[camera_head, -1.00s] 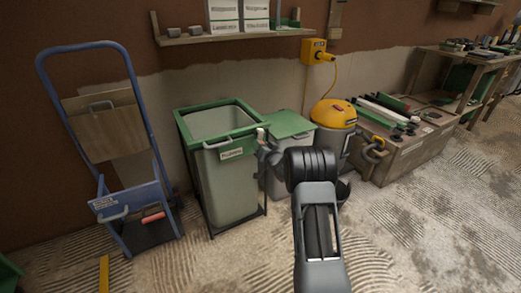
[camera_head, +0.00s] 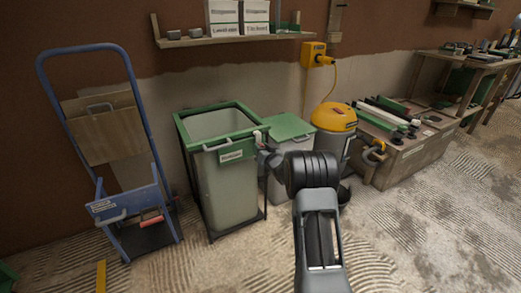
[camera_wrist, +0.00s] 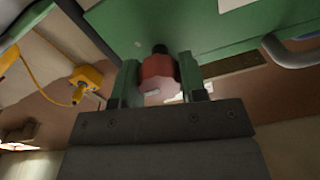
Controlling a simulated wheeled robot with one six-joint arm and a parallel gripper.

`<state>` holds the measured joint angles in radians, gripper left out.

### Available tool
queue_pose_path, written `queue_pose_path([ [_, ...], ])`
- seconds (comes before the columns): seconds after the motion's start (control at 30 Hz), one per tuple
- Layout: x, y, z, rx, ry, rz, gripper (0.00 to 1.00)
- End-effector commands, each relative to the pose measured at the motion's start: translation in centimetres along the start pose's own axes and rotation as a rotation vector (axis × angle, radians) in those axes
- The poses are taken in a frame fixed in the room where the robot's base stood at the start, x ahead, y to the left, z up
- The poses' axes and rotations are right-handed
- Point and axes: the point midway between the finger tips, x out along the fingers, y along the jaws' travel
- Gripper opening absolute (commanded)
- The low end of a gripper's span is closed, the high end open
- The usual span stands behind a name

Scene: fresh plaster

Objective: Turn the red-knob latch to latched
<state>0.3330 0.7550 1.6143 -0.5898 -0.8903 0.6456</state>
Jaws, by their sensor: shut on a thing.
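The red knob (camera_wrist: 158,72) of the latch shows in the wrist view, on a dark stem against a green panel (camera_wrist: 215,25). My gripper (camera_wrist: 160,85) is shut on the red knob, with one finger on each side of it. In the head view my gripper (camera_head: 261,144) is at the upper right front corner of the tall green-rimmed bin (camera_head: 226,185). The knob is mostly hidden there by my gripper. I cannot tell the latch's position from these views.
A smaller bin with a green lid (camera_head: 291,126) stands right of the tall bin, then a yellow-topped vacuum (camera_head: 334,117) and a wooden crate (camera_head: 405,160). A blue hand truck (camera_head: 137,120) stands at the left. The floor (camera_head: 430,225) in front is clear.

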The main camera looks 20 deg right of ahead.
Motion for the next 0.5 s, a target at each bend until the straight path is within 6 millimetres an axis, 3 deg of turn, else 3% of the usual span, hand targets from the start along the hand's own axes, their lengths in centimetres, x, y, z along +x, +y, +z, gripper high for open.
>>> queue_pose_path([
  [0.07,-0.02,0.01,0.06,-0.002,-0.002,0.0,0.15],
  [0.1,-0.02,0.01,0.06,-0.002,-0.002,0.0,0.43],
  [0.33,-0.01,0.0,0.03,-0.001,-0.001,0.0,0.65],
  [0.5,0.0,-0.01,0.01,0.0,-0.001,0.0,0.65],
])
